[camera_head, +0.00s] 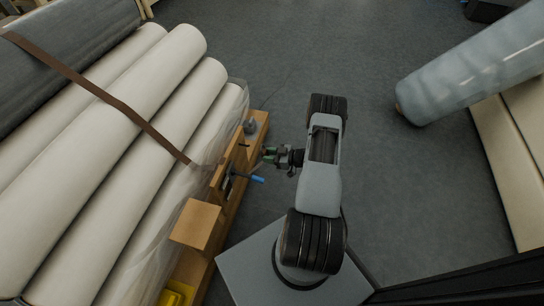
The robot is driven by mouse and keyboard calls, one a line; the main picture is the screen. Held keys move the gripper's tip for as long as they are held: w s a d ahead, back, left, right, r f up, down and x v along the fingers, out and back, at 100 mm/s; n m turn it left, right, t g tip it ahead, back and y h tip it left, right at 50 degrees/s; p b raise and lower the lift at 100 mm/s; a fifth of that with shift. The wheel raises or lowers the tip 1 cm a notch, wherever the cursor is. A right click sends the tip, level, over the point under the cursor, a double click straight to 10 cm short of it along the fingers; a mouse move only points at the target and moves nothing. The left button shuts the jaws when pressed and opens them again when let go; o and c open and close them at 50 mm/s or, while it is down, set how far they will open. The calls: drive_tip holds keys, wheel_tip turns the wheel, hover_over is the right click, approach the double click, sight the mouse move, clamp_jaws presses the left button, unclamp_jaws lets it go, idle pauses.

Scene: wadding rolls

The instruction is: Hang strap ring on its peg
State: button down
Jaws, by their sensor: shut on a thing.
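My gripper (268,156) reaches left from the arm to the wooden rail beside the wrapped rolls. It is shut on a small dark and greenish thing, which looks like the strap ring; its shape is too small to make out. A brown strap (105,97) runs across the rolls and ends near the rail, left of my gripper. A grey knob (250,127), possibly the peg, stands on the far end of the rail, a little beyond and left of my gripper. A blue handle (257,179) sticks out from the rail just below the gripper.
Long white rolls (120,125) and a dark grey roll (65,50) fill the left. A wooden block (196,224) juts from the rail, with a yellow item (177,294) below it. A plastic-wrapped roll (470,68) lies at right.

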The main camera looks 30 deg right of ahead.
drive_tip(key=shift+b+x, duration=0.75)
drive_tip(key=shift+x, duration=3.15)
drive_tip(key=shift+w+a+r, duration=0.1)
drive_tip(key=shift+w, duration=0.05)
drive_tip(key=c, duration=0.7)
unclamp_jaws()
drive_tip(key=shift+o, duration=0.2)
drive_tip(key=p+v, duration=0.3)
drive_tip(key=v, duration=1.1)
